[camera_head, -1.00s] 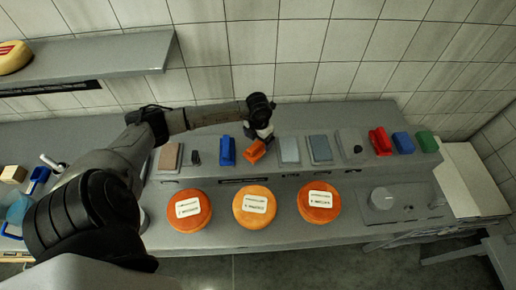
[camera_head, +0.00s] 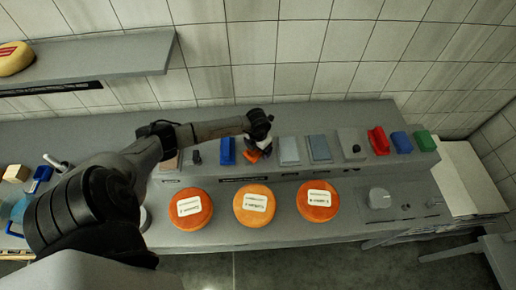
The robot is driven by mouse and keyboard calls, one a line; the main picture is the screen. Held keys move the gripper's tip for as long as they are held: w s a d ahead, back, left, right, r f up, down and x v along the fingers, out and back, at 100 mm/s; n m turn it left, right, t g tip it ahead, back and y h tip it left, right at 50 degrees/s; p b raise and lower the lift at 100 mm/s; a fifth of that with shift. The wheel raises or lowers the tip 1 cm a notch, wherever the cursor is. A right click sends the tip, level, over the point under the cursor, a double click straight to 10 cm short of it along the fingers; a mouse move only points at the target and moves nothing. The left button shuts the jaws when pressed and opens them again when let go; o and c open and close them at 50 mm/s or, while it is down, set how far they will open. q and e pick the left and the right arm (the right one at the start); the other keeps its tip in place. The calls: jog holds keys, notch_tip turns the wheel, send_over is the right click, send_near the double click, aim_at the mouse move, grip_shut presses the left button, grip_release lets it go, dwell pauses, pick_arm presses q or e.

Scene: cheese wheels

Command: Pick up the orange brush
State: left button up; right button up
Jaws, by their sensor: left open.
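The orange brush (camera_head: 254,155) lies on the raised grey shelf of the bench, between a blue brush (camera_head: 226,151) and a grey-blue block (camera_head: 289,151). My left arm comes in from the left, and my left gripper (camera_head: 262,143) is right over the orange brush, pointing down. The gripper is open and hides much of the brush; I cannot tell whether its fingers touch it. My right gripper is not in view.
Three orange cheese wheels (camera_head: 253,206) stand on the lower bench in front. Red (camera_head: 378,141), blue (camera_head: 402,142) and green (camera_head: 425,141) items sit at the shelf's right.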

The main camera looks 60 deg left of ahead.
pick_arm(q)
jog(key=c, duration=1.2)
jog(key=shift+r, duration=0.1)
jog(key=shift+r, duration=0.5)
notch_tip(320, 180, up, 3)
jog(key=shift+f+b, duration=0.15)
jog(key=shift+b, duration=0.4)
jog(key=w+d+r+b, duration=0.2)
jog(key=d+r, duration=0.5)
jog(key=d, duration=0.4)
jog(key=shift+w, duration=0.8)
jog(key=shift+d+r, duration=0.1)
